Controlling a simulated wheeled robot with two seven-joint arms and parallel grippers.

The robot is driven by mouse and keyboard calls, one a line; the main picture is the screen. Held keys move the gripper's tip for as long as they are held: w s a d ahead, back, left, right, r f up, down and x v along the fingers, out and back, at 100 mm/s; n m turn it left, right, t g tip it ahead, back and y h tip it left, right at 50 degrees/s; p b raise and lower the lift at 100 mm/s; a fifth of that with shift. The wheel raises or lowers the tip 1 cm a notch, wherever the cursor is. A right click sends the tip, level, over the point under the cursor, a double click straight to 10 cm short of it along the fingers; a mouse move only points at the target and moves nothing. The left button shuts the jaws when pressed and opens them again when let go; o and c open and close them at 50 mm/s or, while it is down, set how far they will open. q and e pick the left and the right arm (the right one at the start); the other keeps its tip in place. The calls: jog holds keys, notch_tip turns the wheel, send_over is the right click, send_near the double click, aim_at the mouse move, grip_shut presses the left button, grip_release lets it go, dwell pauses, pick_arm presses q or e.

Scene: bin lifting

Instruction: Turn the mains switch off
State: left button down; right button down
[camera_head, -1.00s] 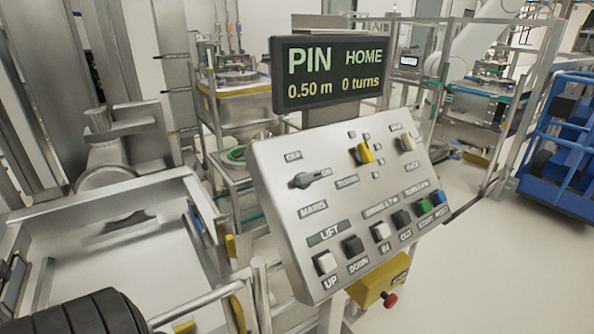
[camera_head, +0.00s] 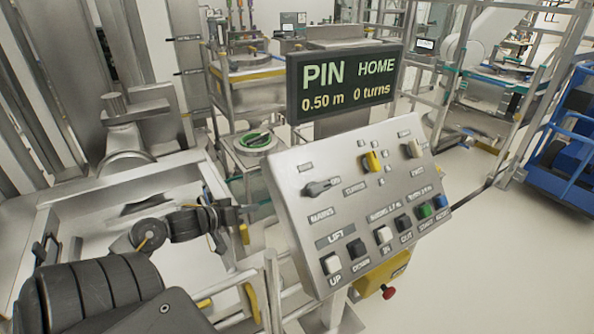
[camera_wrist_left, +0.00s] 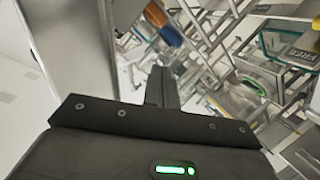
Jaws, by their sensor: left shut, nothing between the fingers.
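The mains switch (camera_head: 320,187) is a dark grey rotary knob at the upper left of the sloped metal control panel (camera_head: 350,212), above the MAINS label. Its handle points right, to the ON label. My left gripper (camera_head: 248,212) is left of the panel, below the switch's height in the picture and apart from it. In the left wrist view its fingers (camera_wrist_left: 162,88) are together with nothing between them. My right gripper is not in view.
A display (camera_head: 345,82) above the panel reads PIN HOME, 0.50 m, 0 turns. The panel also has a yellow selector (camera_head: 372,162) and several push buttons along its lower edge. A red emergency button (camera_head: 389,292) sits below. A metal frame (camera_head: 150,180) stands left.

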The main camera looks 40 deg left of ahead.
aim_at(298, 194)
pick_arm(q)
jog(key=r, duration=0.3)
jog(key=d+r+h, duration=0.1)
jog(key=r, duration=0.1)
jog(key=r+h, duration=0.1)
jog(key=r, duration=0.2)
jog(key=shift+d+r+m+t, duration=0.3)
jog(key=shift+d+m, duration=0.1)
jog(key=s+d+r+m+g+h+p, duration=0.1)
jog(key=d+r+h, duration=0.2)
jog(key=r, duration=0.5)
jog(key=shift+s+d+r, duration=0.25)
jog(key=shift+d+r, duration=0.05)
jog(key=shift+d, duration=0.25)
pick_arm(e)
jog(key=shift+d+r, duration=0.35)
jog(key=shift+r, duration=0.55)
